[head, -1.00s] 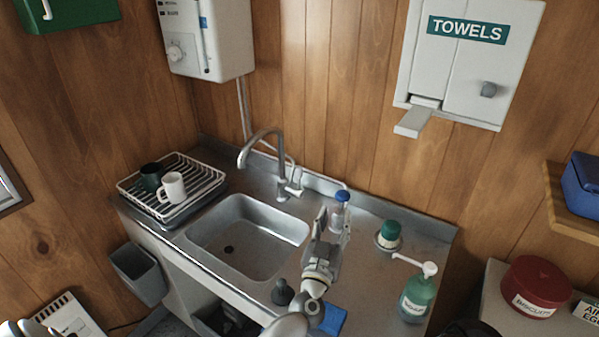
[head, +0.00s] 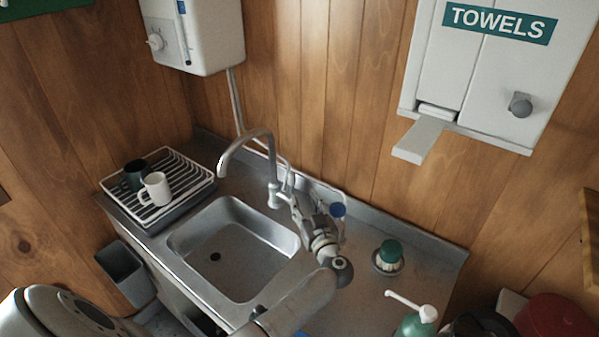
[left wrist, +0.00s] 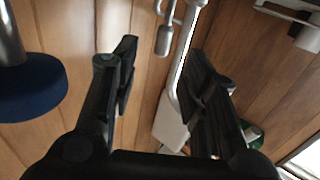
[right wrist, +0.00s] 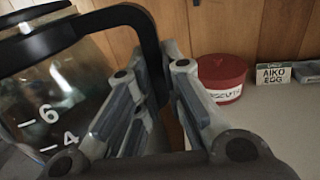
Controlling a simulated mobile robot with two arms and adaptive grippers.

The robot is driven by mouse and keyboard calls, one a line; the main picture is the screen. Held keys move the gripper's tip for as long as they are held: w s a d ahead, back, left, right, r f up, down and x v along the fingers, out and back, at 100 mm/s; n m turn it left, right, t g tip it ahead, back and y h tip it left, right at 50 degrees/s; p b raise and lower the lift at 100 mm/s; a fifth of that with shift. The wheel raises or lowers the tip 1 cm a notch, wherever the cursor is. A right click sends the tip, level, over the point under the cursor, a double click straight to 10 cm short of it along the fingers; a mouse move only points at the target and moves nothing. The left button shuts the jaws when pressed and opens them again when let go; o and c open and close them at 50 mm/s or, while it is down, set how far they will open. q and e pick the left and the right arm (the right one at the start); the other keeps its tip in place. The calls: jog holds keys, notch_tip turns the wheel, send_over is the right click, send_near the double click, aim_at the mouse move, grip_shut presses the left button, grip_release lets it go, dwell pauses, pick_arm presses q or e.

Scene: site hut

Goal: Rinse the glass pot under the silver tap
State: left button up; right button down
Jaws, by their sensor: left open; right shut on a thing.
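The silver tap (head: 268,160) arches over the left part of the sink (head: 222,287), with no water visible from its spout. My left gripper (head: 303,207) is open beside the tap's base, to its right. In the left wrist view, a grey metal piece (left wrist: 165,38) of the tap shows beyond and between the open fingers (left wrist: 165,70), apart from them. My right gripper (right wrist: 163,95) is shut on the black handle (right wrist: 118,16) of the glass pot (right wrist: 45,110), which has white level marks. In the head view, only a dark top at the bottom right, probably the pot's, shows.
A green-topped brush (head: 390,252) and a soap pump bottle (head: 418,322) stand right of the sink. A rack (head: 190,202) with two mugs is at left. The sink basin is empty.

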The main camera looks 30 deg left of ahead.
aim_at(293, 181)
pick_arm(q)
jog(key=b+x, duration=0.9)
jog(key=x, duration=0.1)
jog(key=shift+a, duration=0.4)
jog(key=shift+w+a+r, duration=0.1)
jog(key=shift+w+a, duration=0.15)
jog(key=shift+a, duration=0.05)
jog(key=shift+r+b, duration=0.1)
jog(key=shift+b, duration=0.2)
pick_arm(e)
notch_tip(293, 181, down, 9)
jog(key=shift+s+f, duration=0.2)
jog(key=shift+s, duration=0.2)
pick_arm(q)
grip_shut()
